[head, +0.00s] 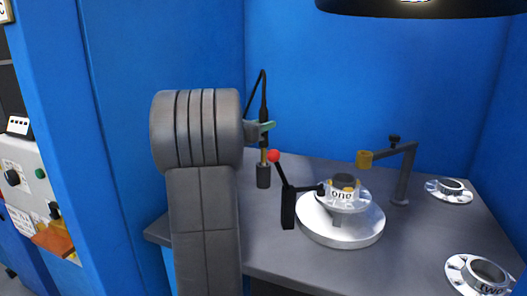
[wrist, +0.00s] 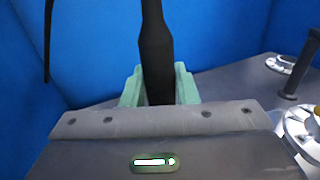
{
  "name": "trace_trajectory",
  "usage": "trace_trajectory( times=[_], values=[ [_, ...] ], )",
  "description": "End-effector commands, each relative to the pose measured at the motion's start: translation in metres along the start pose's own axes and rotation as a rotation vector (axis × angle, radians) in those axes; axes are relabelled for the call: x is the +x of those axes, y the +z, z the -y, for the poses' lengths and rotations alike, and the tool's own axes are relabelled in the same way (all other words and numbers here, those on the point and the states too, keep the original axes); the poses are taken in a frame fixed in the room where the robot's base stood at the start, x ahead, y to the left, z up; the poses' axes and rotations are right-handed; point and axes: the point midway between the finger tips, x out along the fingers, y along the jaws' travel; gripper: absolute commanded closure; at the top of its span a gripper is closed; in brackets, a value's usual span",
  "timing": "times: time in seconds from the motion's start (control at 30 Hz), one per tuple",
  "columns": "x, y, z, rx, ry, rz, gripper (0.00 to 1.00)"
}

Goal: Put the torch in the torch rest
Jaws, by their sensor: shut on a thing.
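My gripper (head: 263,127) is shut on the torch (head: 264,102), a slim black handle held upright with a thin cable looping from its top. In the wrist view the black torch body (wrist: 155,55) stands between the green jaws (wrist: 158,88); its lower end is hidden by my wrist. In the head view a brass section shows below the jaws, with a dark cylinder (head: 263,177) beneath it. I cannot tell whether this cylinder is the torch's tip or a separate rest, nor whether it touches the table.
Right of the torch are a red-knobbed lever (head: 274,156) and a white turntable (head: 340,232) carrying a shell marked "one" (head: 342,196). Flanged shells (head: 484,275) (head: 449,190) lie right. Blue walls enclose the table.

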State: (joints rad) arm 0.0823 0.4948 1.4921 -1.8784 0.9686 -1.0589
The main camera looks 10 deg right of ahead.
Motion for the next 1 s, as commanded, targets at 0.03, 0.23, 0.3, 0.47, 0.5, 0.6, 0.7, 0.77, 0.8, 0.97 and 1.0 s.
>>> trace_trajectory(
  times=[0.03,0.23,0.3,0.47,0.5,0.6,0.7,0.77,0.8,0.97,1.0],
  values=[
    [0.000,-0.003,0.000,-0.001,0.000,0.001,1.00],
    [0.000,-0.032,0.000,-0.003,-0.002,0.000,1.00],
    [0.000,-0.044,0.001,-0.003,-0.002,0.001,1.00],
    [0.000,-0.050,0.000,0.001,-0.001,0.002,1.00],
    [0.000,-0.049,0.000,0.001,-0.001,0.002,1.00],
    [0.000,-0.049,0.000,0.001,-0.001,0.002,1.00],
    [0.000,-0.052,0.000,0.001,-0.001,0.002,1.00],
    [0.000,-0.054,0.000,0.000,-0.001,0.001,0.71],
    [0.000,-0.053,0.000,0.000,-0.001,0.001,0.64],
    [0.000,-0.053,0.000,0.000,-0.001,0.000,0.52],
    [0.000,-0.053,0.000,0.000,-0.001,0.001,0.52]
  ],
)
